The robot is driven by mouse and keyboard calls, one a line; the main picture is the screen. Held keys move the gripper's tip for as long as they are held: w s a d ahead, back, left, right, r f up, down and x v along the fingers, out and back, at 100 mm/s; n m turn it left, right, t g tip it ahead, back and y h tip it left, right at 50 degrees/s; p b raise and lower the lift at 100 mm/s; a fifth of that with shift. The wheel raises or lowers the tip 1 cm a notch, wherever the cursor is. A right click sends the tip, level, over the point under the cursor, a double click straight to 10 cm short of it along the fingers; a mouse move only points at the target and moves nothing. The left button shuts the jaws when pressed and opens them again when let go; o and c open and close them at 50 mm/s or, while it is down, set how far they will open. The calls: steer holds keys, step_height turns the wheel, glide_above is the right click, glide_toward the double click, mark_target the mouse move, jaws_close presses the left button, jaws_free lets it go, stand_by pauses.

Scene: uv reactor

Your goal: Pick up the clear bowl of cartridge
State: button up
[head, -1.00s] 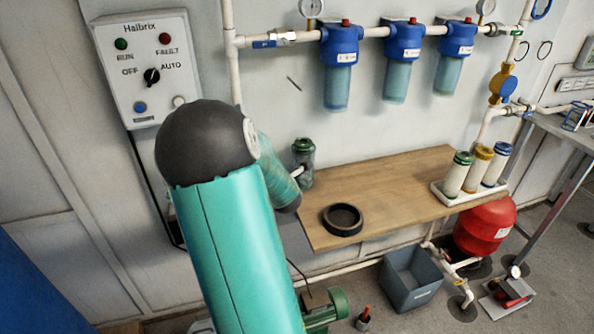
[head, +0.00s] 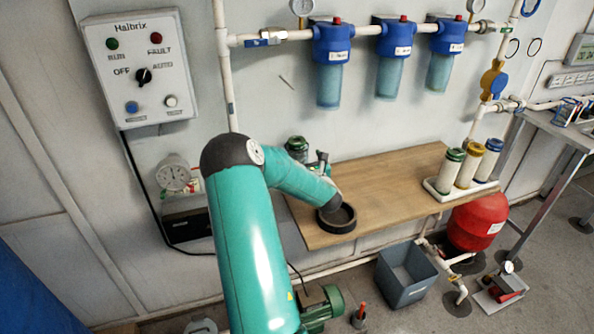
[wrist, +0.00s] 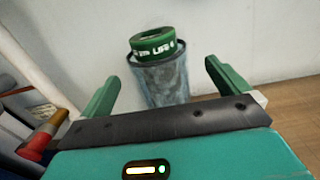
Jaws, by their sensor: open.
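The clear bowl (wrist: 165,88) is a see-through grey-blue cup with a cartridge in it. The cartridge's green ring cap (wrist: 155,44) with white lettering stands above the bowl's rim. In the head view the green cap (head: 297,143) shows at the left end of the wooden bench, and my arm hides most of the bowl. My gripper (wrist: 160,78) is open. In the wrist view its green fingers lie to the left and right of the bowl, apart from it, with the bowl's lower part hidden behind the gripper body.
A black ring (head: 336,220) lies on the bench (head: 385,190) near its front edge, close to my arm. A white tray (head: 455,194) with three capped cartridges stands at the right end. Blue filter housings (head: 394,40) hang above. The bench middle is clear.

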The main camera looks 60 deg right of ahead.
mark_target(297, 150)
steer(key=x, duration=0.6)
steer(key=shift+f, duration=0.2)
steer(key=c, duration=1.4)
steer(key=shift+w+r, duration=0.1)
steer(key=shift+c, duration=0.9)
